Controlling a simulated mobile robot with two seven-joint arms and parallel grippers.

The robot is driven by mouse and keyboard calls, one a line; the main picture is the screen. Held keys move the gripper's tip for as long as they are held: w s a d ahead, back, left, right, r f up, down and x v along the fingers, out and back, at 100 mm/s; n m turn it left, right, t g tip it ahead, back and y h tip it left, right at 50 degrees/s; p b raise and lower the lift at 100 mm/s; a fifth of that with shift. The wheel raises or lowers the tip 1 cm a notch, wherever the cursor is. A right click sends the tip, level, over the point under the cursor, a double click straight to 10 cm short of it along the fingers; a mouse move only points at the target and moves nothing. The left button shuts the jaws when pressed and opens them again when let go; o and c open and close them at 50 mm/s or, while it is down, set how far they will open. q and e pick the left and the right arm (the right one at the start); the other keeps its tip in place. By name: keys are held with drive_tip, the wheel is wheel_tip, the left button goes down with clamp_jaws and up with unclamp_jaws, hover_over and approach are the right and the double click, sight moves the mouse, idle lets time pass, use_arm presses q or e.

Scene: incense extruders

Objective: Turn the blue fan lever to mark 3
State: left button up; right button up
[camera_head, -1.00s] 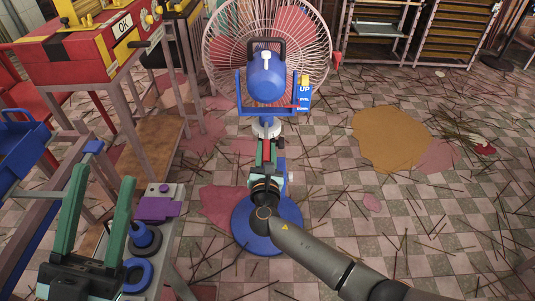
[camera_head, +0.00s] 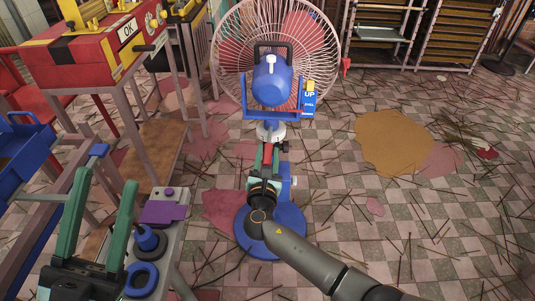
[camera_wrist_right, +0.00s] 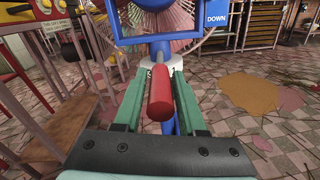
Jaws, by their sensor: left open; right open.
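A red handle (camera_wrist_right: 160,93) sticks out from the fan toward the camera in the right wrist view. My right gripper (camera_head: 267,156) is open, with its green fingers on either side of the red handle and gaps showing. My left gripper (camera_head: 103,190) is open and empty at the lower left.
A red machine (camera_head: 95,45) stands on a table at the left. A grey bench with a purple block (camera_head: 163,211) and blue rings (camera_head: 141,279) lies beside my left gripper. Racks stand at the back right. Thin sticks litter the tiled floor.

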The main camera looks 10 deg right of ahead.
drive_tip(key=shift+o, duration=1.3)
use_arm(q)
drive_tip(key=shift+a+r+m+p, duration=0.2)
drive_tip(key=shift+r+m+p, duration=0.1)
drive_tip(key=shift+r+p, duration=1.6)
use_arm(e)
drive_tip(key=v, duration=1.2)
drive_tip(key=shift+s, duration=0.25)
